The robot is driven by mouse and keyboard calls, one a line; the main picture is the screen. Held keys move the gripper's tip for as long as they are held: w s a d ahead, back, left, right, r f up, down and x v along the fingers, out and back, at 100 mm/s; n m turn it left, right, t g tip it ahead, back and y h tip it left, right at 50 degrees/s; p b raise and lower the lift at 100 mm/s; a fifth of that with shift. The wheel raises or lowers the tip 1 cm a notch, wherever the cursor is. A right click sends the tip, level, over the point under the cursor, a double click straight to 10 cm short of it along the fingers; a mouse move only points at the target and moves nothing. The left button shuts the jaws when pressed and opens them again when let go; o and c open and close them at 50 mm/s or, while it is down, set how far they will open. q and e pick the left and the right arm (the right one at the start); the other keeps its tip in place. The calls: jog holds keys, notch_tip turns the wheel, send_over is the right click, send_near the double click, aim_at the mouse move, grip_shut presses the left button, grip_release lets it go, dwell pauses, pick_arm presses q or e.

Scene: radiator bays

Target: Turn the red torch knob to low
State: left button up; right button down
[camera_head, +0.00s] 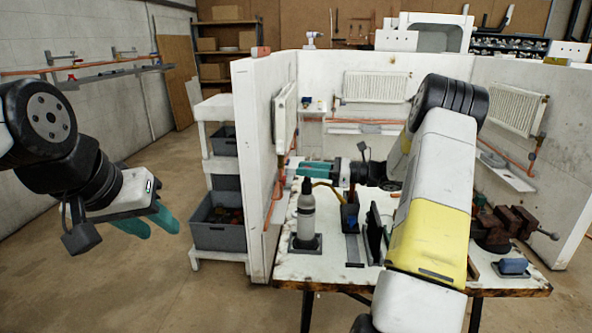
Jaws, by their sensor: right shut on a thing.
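A grey bottle-like canister with a dark top, which looks like the torch (306,218), stands upright on a dark base at the bench's left side. A yellow hose curves right from near its top. My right gripper (304,172) reaches in from the right, its teal fingers pointing left at the canister's top. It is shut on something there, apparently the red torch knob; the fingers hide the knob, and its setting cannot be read. My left gripper (150,222) is open and empty over the floor at left, well away from the bench, its two teal fingers apart.
The white bench (335,272) also holds a dark blue box (350,215), upright dark plates and a brown vise (500,225). A white partition (255,160) with radiators and copper pipes stands behind. Grey crates (218,235) sit on a shelf at left.

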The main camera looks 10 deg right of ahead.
jog(key=shift+n+g+y, duration=0.7)
jog(key=shift+n+g, duration=1.2)
jog(key=shift+g, duration=1.3)
jog(key=c, duration=1.1)
grip_release()
jog(key=d, duration=0.7)
jog(key=shift+d, duration=0.35)
